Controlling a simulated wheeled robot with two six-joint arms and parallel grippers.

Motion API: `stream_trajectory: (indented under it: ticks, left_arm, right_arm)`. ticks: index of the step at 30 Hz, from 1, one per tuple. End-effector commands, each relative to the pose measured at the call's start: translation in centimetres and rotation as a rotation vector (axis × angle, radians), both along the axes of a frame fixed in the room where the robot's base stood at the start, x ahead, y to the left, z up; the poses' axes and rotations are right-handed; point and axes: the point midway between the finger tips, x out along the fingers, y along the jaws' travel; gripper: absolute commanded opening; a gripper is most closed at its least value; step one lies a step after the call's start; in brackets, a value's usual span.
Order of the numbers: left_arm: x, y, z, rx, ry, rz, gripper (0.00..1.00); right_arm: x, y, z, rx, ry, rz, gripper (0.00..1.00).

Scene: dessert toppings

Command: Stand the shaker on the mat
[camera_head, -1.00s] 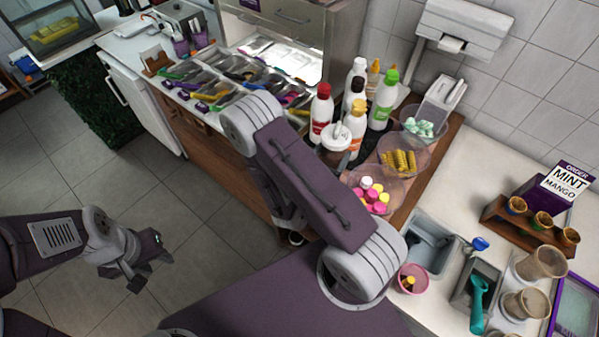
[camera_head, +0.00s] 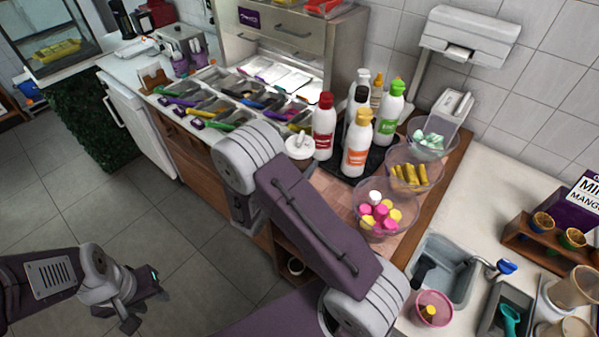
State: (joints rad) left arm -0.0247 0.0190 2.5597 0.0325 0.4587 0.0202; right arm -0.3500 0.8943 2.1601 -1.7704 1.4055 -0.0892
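The white shaker (camera_head: 299,147) shows at the middle, just left of the red-capped bottle. Its lower part is partly hidden behind my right forearm. The dark mat (camera_head: 347,169) lies under the group of bottles, right of the shaker. The shaker appears off the mat, over the counter's front side. My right gripper is hidden behind my own arm, so its hold on the shaker does not show. My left gripper (camera_head: 143,308) is low at the left, empty over the floor, with its fingers apart.
Several bottles, including a red-capped one (camera_head: 324,125) and an orange-labelled one (camera_head: 357,145), crowd the mat. Clear bowls of pink and yellow pieces (camera_head: 384,212) and yellow sticks (camera_head: 415,174) stand right of it. Topping trays (camera_head: 228,95) lie at the left. A sink (camera_head: 447,262) is lower right.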

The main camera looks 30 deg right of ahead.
Motion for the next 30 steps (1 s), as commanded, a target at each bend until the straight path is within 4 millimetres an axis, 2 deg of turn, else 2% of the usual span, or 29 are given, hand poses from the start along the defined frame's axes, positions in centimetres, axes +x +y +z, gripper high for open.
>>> stream_trajectory:
  ticks: [3,10,22,23,24,25,30]
  left_arm:
    - [0.0,0.0,0.0,0.0,0.0,0.0,0.36]
    - [0.0,0.0,0.1,0.0,0.0,0.0,0.36]
    - [0.0,0.0,-0.4,0.0,0.0,0.0,0.36]
    - [0.0,0.0,-0.3,0.0,0.0,0.0,0.36]
    - [0.0,0.0,-0.2,0.0,0.0,0.0,0.36]
    - [0.0,0.0,-0.2,0.0,0.0,0.0,0.36]
    - [0.0,0.0,-0.2,0.0,0.0,0.0,0.36]
  right_arm:
    - [0.1,0.0,-0.3,-0.001,0.0,0.0,0.06]
    - [0.0,0.0,-3.8,-0.003,0.001,0.0,0.06]
    - [0.1,0.0,-4.6,-0.002,-0.001,0.0,0.06]
    - [0.0,0.0,-4.5,-0.001,-0.001,0.0,0.72]
    - [0.0,0.0,-4.4,-0.001,-0.001,0.0,0.83]
    - [0.0,0.0,-4.4,-0.001,-0.001,0.0,0.85]
    - [0.0,0.0,-4.4,0.0,0.0,0.0,0.85]
